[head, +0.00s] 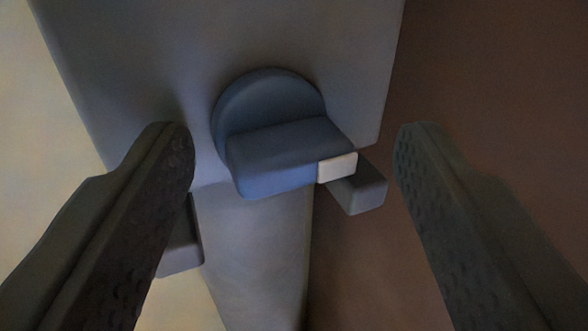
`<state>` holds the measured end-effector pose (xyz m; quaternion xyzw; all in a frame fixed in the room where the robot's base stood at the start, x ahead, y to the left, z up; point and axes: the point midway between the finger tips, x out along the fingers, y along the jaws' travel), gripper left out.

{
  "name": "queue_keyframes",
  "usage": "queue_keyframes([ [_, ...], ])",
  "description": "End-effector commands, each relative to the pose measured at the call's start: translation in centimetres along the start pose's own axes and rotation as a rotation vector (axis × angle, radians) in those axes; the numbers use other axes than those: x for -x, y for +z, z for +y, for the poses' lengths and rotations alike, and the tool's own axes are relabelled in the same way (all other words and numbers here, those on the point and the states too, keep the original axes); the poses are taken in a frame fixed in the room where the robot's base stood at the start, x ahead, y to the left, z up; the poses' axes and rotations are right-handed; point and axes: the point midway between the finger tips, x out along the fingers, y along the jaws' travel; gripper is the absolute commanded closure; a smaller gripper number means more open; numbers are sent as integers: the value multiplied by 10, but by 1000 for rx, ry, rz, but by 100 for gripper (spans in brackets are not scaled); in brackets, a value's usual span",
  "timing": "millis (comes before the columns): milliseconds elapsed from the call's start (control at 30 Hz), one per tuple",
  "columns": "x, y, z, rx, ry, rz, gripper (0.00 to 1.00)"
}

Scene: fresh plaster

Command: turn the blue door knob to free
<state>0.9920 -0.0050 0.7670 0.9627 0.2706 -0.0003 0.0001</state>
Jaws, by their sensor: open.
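The blue door knob (285,150) is in the upper middle of the head view. It has a round base against a grey plate and a thick bar handle standing out from it. The bar lies roughly level, slightly tilted, with a white mark (337,167) at its right end. My gripper (295,150) is open, with one dark finger on each side of the knob. Neither finger appears to touch the knob. How far the fingertips are from the plate is hard to tell.
The grey plate (130,60) fills the top behind the knob. A grey block (358,190) sticks out just right of and below the white mark. Another grey block (181,248) sits behind the left finger. A grey post (255,250) runs down below the knob.

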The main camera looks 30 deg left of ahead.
Motion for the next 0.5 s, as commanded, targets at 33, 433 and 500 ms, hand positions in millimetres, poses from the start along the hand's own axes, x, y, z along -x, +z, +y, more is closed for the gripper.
queue_keyframes([
  [33,0,0,0,0,0,0,43],
  [433,1,1,2,13,3,6,82],
  [500,1,3,2,40,3,17,82],
])
